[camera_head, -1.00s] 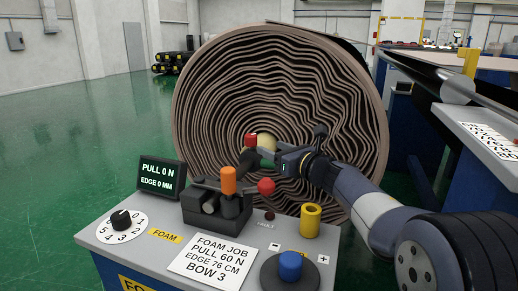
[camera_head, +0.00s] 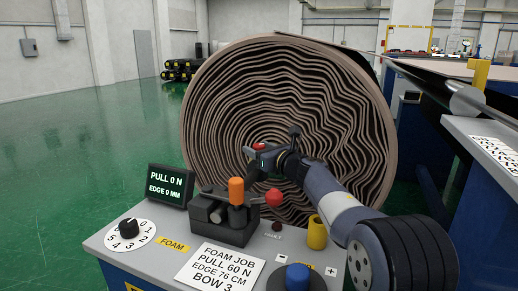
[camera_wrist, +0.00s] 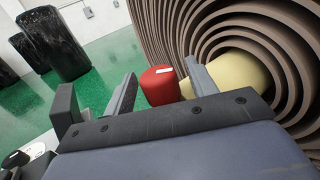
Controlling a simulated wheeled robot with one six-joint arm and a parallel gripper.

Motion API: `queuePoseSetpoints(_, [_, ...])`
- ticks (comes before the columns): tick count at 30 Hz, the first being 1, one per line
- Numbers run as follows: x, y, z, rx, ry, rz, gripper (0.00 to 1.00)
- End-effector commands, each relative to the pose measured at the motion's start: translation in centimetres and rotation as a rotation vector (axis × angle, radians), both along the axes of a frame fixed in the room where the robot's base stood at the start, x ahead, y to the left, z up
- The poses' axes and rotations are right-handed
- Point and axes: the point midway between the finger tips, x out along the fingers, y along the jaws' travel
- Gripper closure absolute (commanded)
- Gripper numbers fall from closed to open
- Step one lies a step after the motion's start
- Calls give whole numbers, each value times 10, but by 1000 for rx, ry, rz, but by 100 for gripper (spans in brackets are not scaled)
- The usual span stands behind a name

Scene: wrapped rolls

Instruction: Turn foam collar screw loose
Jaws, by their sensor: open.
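The foam collar screw appears as a red knob (camera_wrist: 160,86) with a white mark on top, beside the pale yellow core (camera_wrist: 228,76) of the big foam roll. In the wrist view my gripper (camera_wrist: 162,84) is open, one finger on each side of the red knob. The knob is farther out than the finger bases, and I cannot tell whether either finger touches it. In the head view my gripper (camera_head: 262,158) is in front of the roll's centre, with a bit of the red knob (camera_head: 259,146) showing above it; the core is hidden there.
The brown foam roll (camera_head: 330,90) stands behind a console (camera_head: 130,240) with a display (camera_head: 171,186), a dial (camera_head: 128,229), an orange-topped lever (camera_head: 236,190), a yellow cup (camera_head: 317,232) and a blue button (camera_head: 297,275). A machine bed is at right. Green floor is open at left.

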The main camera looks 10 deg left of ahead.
Motion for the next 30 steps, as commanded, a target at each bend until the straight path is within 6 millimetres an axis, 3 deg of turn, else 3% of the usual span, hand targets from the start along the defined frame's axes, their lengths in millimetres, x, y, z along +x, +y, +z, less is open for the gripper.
queuePoseSetpoints(8, [1, 1, 0, 0, 0, 0, 46])
queuePoseSetpoints(24, [0, 1, 0, 0, 0, 0, 89])
queuePoseSetpoints(30, [1, 1, 1, 0, 0, 14, 89])
